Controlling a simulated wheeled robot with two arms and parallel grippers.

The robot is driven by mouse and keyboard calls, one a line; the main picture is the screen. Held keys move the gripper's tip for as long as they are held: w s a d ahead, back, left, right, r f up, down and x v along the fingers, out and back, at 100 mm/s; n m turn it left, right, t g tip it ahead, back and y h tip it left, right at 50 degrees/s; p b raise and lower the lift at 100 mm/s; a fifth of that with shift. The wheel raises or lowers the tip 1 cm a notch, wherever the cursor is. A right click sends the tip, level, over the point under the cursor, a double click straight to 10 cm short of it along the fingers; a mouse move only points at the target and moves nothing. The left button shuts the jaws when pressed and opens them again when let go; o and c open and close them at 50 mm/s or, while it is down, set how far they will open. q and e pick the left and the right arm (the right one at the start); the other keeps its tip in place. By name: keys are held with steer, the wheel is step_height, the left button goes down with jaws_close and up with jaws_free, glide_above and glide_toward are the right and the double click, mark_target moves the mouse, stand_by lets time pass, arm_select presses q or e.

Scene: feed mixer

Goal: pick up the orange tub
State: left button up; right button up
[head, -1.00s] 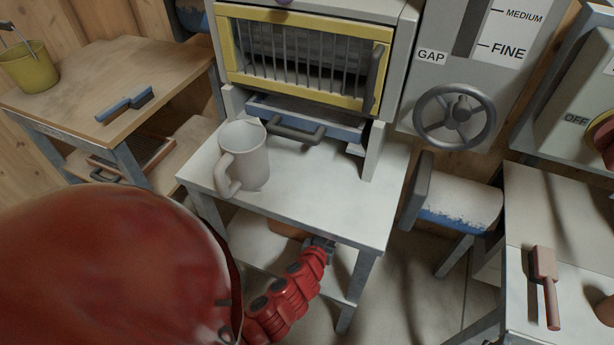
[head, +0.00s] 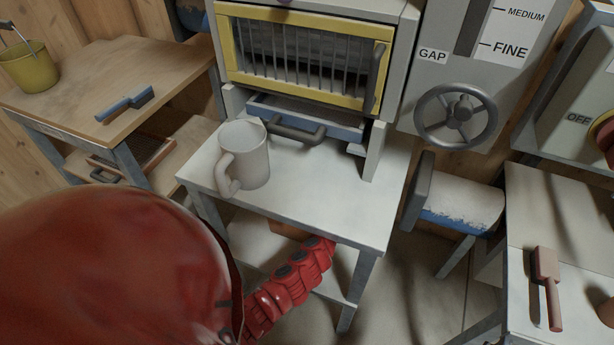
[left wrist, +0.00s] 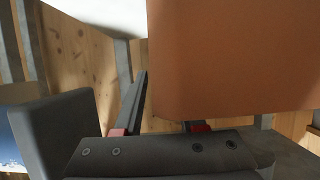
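The orange tub (head: 284,231) stands on the lower shelf under the white table, mostly hidden by the tabletop in the head view. In the left wrist view the tub (left wrist: 235,60) fills the upper right, very close. My left arm reaches under the table edge, and its gripper is hidden in the head view. In the left wrist view my left gripper (left wrist: 160,115) has its fingers apart. One finger lies just left of the tub; the other is mostly hidden by the tub. I cannot tell whether they touch it. My right gripper is in neither view.
A pale jug (head: 243,157) stands on the white table (head: 310,200), below the yellow-framed machine (head: 305,60). The table leg (head: 357,285) and tabletop edge are close to my arm. The lower shelf (head: 250,245) has bare room left of the tub.

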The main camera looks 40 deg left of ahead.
arm_select(q)
jaws_close()
stand_by(1.4)
